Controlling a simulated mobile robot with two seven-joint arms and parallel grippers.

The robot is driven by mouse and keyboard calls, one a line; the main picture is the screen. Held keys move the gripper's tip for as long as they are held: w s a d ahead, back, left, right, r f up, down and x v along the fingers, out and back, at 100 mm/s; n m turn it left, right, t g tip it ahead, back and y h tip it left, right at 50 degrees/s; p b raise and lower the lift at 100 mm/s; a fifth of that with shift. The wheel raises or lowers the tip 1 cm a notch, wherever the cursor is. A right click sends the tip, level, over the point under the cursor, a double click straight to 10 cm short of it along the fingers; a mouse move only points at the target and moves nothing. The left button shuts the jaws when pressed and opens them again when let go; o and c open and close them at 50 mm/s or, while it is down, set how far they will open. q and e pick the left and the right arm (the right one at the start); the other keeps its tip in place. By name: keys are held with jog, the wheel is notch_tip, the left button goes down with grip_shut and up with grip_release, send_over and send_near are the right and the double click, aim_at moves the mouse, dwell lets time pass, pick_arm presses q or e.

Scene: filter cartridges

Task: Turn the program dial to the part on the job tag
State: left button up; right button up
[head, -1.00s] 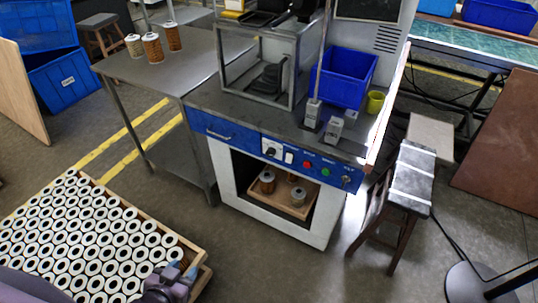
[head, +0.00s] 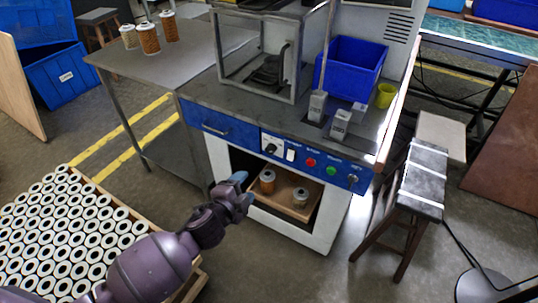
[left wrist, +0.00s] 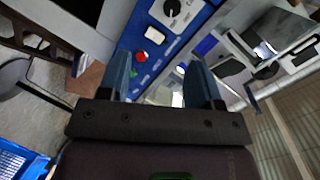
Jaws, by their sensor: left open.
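The program dial (head: 271,149), a dark knob on a pale plate, is at the left of the blue front panel (head: 318,166). In the left wrist view the dial (left wrist: 172,8) shows at the top edge, with a pale pointer line. I cannot read its markings. My left gripper (head: 242,188) is below and left of the dial in the head view, apart from it. In the left wrist view its two blue fingers (left wrist: 159,68) are spread, with nothing between them. I cannot pick out the job tag. My right gripper is not in view.
Beside the dial are a white switch (head: 291,155), a red button (head: 311,162) and a green button (head: 331,170). Below is an open bay with filters on a wooden tray (head: 295,208). A crate of white-topped filters (head: 70,230) is lower left. A stool (head: 423,178) stands right.

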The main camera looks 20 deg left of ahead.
aim_at(269, 151)
pick_arm(q)
jog(key=w+f+m+t+b, duration=0.1)
jog(key=w+m, duration=0.4)
jog(key=m, duration=0.2)
jog(key=w+d+m, duration=0.1)
jog(key=w+m, duration=0.3)
jog(key=m, duration=0.3)
jog(key=w+d+f+m+t+h+b, duration=0.1)
jog(key=w+m, duration=0.4)
jog(key=m, duration=0.3)
jog(key=shift+w+d+f+t+b, duration=0.1)
jog(key=shift+w+f+t+b, duration=0.2)
jog(key=shift+f, duration=0.05)
jog(key=shift+w+d+r, duration=0.1)
jog(key=shift+w, duration=0.55)
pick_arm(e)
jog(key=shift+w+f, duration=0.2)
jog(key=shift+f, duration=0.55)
pick_arm(q)
jog(key=c, duration=0.9)
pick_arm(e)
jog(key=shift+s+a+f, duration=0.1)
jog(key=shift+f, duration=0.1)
